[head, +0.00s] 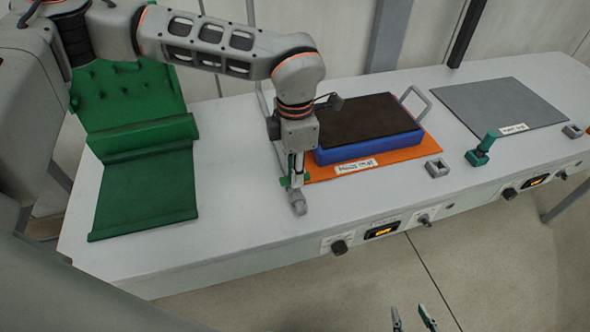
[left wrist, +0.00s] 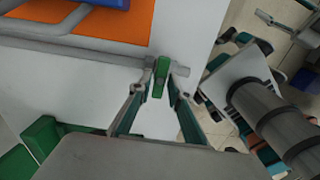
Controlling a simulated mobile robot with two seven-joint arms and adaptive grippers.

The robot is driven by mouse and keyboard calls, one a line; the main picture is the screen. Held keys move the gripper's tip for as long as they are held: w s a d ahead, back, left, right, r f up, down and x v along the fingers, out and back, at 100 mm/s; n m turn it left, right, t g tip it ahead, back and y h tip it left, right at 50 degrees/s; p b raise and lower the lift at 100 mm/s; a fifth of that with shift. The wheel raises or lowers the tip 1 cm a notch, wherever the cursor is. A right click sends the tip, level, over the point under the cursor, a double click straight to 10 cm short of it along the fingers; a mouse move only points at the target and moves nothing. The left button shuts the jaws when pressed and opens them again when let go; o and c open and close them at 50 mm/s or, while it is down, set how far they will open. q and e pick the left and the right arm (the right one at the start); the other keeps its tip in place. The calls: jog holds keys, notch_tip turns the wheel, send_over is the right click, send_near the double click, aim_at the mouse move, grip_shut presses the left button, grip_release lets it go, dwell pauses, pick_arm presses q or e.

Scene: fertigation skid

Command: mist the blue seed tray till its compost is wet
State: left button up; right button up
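The blue seed tray (head: 372,148) lies on an orange mat (head: 418,155), filled with dark brown compost (head: 362,119). Whether the compost is wet cannot be told. My left gripper (head: 297,180) points down at the bench, left of the tray. In the left wrist view its fingers (left wrist: 161,88) close in around a green lever (left wrist: 160,76), which stands on a grey fitting (left wrist: 180,68); this fitting also shows at the bench front (head: 298,206). The fingers look shut on the lever. My right gripper (head: 412,318) is open and empty, beyond the bench's front edge.
A teal lever (head: 482,150) stands at the right, before a grey mat (head: 500,103). Grey brackets (head: 437,168) sit near the front edge. Knobs and lit displays (head: 382,232) line the front face. Bare bench lies between.

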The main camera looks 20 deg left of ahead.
pick_arm(q)
jog(key=shift+o, duration=0.2)
notch_tip(320, 180, up, 12)
dwell(0.7)
dwell(0.3)
